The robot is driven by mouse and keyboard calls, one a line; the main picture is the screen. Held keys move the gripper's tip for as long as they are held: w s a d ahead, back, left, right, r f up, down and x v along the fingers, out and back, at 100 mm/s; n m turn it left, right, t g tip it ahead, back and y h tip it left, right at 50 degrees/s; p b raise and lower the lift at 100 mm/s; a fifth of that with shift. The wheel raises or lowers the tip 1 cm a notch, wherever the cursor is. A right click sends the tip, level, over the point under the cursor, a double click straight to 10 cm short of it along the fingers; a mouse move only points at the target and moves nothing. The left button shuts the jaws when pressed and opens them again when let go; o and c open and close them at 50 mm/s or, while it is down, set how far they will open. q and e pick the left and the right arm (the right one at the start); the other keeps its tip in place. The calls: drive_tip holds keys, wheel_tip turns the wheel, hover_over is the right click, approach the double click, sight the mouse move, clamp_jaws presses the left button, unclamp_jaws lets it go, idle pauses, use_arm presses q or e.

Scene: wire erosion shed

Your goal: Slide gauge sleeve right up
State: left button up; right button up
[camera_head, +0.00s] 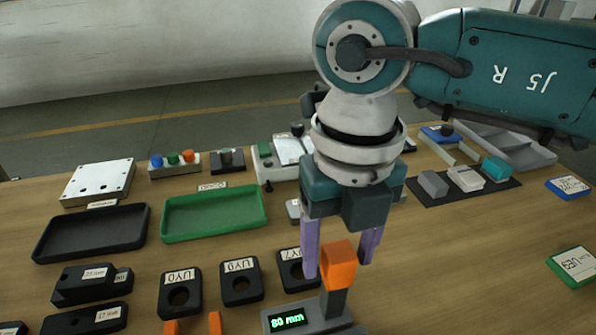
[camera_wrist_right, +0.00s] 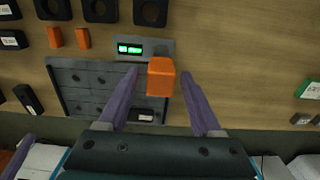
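The gauge sleeve is an orange block (camera_head: 338,265) on a short dark post of the gauge (camera_head: 334,303), whose green display reads 80 mm. In the right wrist view the orange sleeve (camera_wrist_right: 161,77) shows between my fingers. My right gripper (camera_head: 340,258) points down, with its purple fingers open, one on each side of the sleeve. In the right wrist view (camera_wrist_right: 160,73) a gap shows on both sides. A purple finger-like part (camera_wrist_right: 18,155) at the lower left of that view looks like my left gripper. Its opening cannot be made out.
Black holders with round holes (camera_head: 241,281) stand left of the gauge, with two small orange pieces (camera_head: 215,323) in front. A green tray (camera_head: 214,213) and a black tray (camera_head: 91,232) lie farther back.

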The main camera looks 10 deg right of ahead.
sight(339, 252)
wheel_tip(339, 252, up, 10)
drive_tip(key=shift+f+p, duration=0.1)
drive_tip(key=shift+p, duration=0.2)
idle(0.4)
